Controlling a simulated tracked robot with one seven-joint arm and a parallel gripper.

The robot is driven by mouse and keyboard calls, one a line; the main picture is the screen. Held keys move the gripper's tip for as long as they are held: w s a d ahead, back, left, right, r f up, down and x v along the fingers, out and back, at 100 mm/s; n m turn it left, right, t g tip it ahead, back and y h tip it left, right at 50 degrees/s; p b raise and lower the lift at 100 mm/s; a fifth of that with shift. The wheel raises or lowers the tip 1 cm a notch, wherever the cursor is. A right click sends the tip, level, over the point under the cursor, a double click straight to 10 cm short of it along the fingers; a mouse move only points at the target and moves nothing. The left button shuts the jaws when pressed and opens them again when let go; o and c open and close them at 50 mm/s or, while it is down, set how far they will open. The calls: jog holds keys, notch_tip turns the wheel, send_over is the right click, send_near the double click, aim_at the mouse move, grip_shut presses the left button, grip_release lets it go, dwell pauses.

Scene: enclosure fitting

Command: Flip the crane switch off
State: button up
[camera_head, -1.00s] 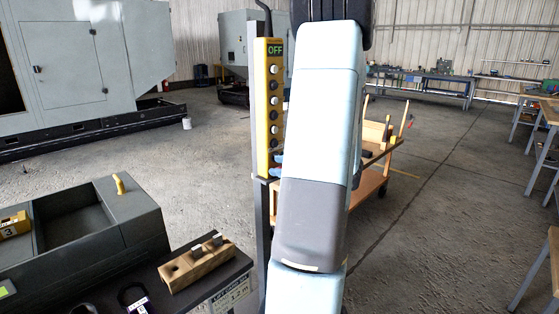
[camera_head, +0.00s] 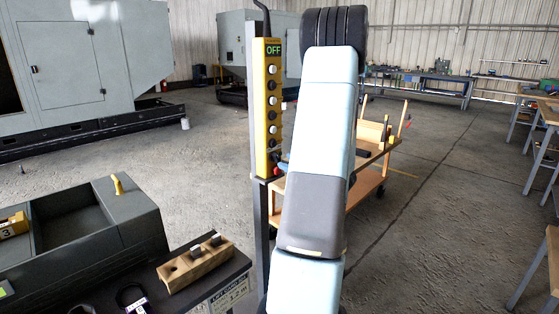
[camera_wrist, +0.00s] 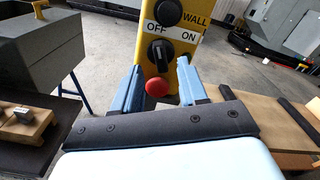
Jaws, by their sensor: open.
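The yellow crane pendant (camera_head: 268,105) hangs upright on a post, with a lit green "OFF" sign at its top. In the wrist view its lower face (camera_wrist: 193,62) shows a black rotary switch (camera_wrist: 160,53) between "OFF" on the left and "ON" on the right. I cannot tell surely which way its handle points. A red mushroom button (camera_wrist: 157,87) sits below it. My gripper (camera_wrist: 160,66) is open, its blue fingers either side of the pendant's lower end, fingertips near the switch. In the head view a blue fingertip shows by the pendant's foot; my arm hides the rest.
Another black knob (camera_wrist: 168,12) marked "WALL" sits above the switch. A grey bin (camera_head: 135,215) and a wooden block with pegs (camera_head: 195,265) are at the lower left. A wooden cart (camera_head: 370,180) stands behind my arm. Open floor lies to the right.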

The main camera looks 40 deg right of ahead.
aim_at(278, 159)
jog(key=shift+w+a, duration=0.15)
jog(key=shift+w, duration=2.25)
grip_shut()
